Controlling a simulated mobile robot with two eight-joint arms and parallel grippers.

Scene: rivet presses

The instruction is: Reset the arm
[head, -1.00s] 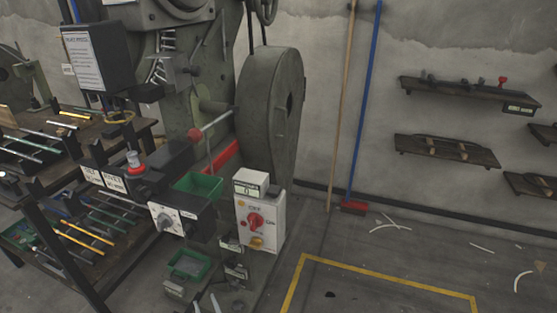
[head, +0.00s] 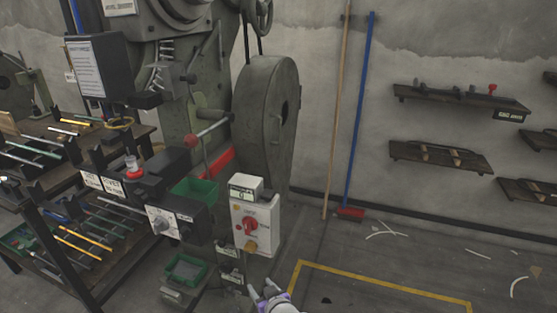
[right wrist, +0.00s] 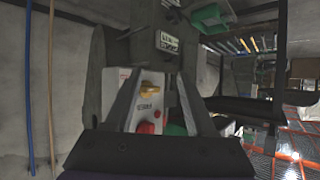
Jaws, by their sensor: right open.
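My right gripper (head: 262,290) shows at the bottom of the head view, below the white control box (head: 256,222) with a red rotary switch and a yellow knob. Its two fingers are apart and I see nothing between them. In the right wrist view the gripper (right wrist: 160,82) is also open, with the control box (right wrist: 147,88) appearing upside down beyond the fingers. A gap between gripper and box seems to show in the head view. My left gripper is not in view.
The green rivet press (head: 268,110) stands behind the box. A grey switch box (head: 165,222) and green bins (head: 186,270) sit to the left, beside a rack of rods (head: 85,240). Floor inside the yellow line (head: 385,285) is mostly clear. Wall shelves (head: 440,157) are at right.

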